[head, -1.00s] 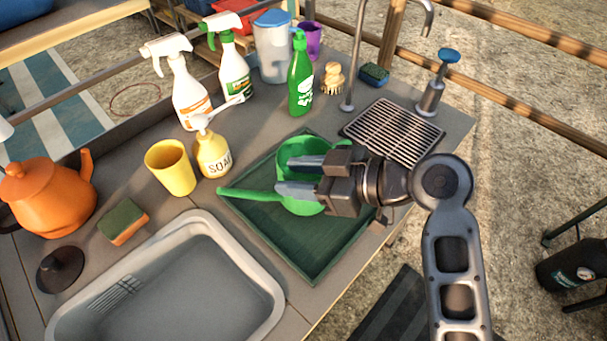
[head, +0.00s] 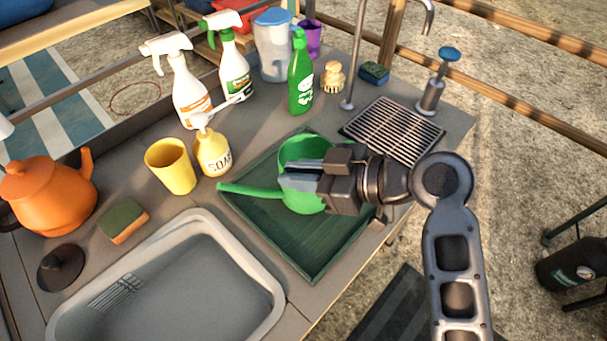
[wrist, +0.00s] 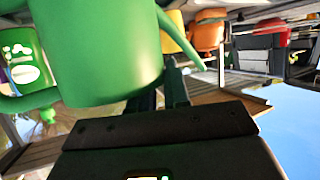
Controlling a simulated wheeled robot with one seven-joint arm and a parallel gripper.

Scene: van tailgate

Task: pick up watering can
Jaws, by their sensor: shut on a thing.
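The green watering can (head: 303,203) stands on the dark green tray (head: 312,255), its long spout (head: 245,191) pointing left in the head view. My gripper (head: 290,174) reaches in from the right, its fingers close together and shut on the can. In the wrist view the can's body (wrist: 105,50) fills the upper left, with the spout to its right and the fingers (wrist: 172,88) below it. The exact part of the can between the fingers is hidden, and my gripper covers some of its body.
The grey sink basin (head: 270,310) lies front left of the tray. A yellow cup (head: 171,168), a soap bottle (head: 213,155) and a green bottle (head: 301,80) stand behind it. A drain rack (head: 395,130) and tap post (head: 356,60) are at the back right.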

